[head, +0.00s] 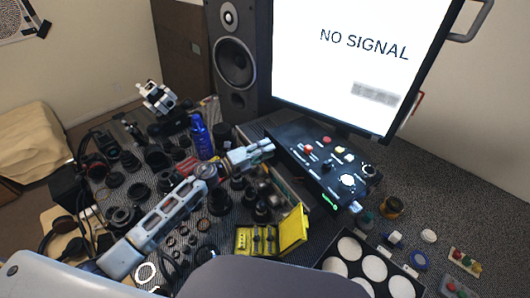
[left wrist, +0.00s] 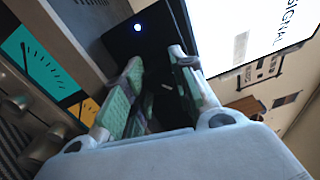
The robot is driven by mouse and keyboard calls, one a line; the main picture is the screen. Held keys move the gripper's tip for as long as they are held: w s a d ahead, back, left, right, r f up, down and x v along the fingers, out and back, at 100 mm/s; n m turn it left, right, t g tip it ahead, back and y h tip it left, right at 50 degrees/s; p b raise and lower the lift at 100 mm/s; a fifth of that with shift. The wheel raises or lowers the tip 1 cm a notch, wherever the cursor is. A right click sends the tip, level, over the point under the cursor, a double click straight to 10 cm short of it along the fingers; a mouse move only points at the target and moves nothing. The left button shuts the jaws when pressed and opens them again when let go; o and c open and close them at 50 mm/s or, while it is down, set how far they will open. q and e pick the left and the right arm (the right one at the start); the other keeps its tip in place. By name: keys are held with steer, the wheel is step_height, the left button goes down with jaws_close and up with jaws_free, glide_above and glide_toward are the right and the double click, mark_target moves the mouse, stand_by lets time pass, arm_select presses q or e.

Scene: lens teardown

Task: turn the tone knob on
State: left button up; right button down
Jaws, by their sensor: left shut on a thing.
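A black control box (head: 318,150) with coloured buttons and knobs stands on the table below the monitor. My left gripper (head: 270,147) is at the left end of the box. In the left wrist view, its two green-padded fingers (left wrist: 160,85) reach toward a dark surface with a small lit blue-white spot. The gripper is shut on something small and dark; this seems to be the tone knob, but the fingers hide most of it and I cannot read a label. My right gripper is not in view.
A monitor (head: 340,50) reading "NO SIGNAL" and a speaker (head: 235,60) stand behind. A blue bottle (head: 202,138) and many lens parts crowd the left side. A yellow case (head: 291,228) lies open in front. A tray of white discs (head: 373,266) is at the right front.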

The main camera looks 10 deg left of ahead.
arm_select(q)
steer(key=shift+f+m, duration=0.15)
steer(key=shift+m, duration=0.45)
steer(key=o, duration=0.7)
steer(key=shift+o, duration=0.2)
steer(key=v, duration=1.2)
stand_by(0.4)
stand_by(0.5)
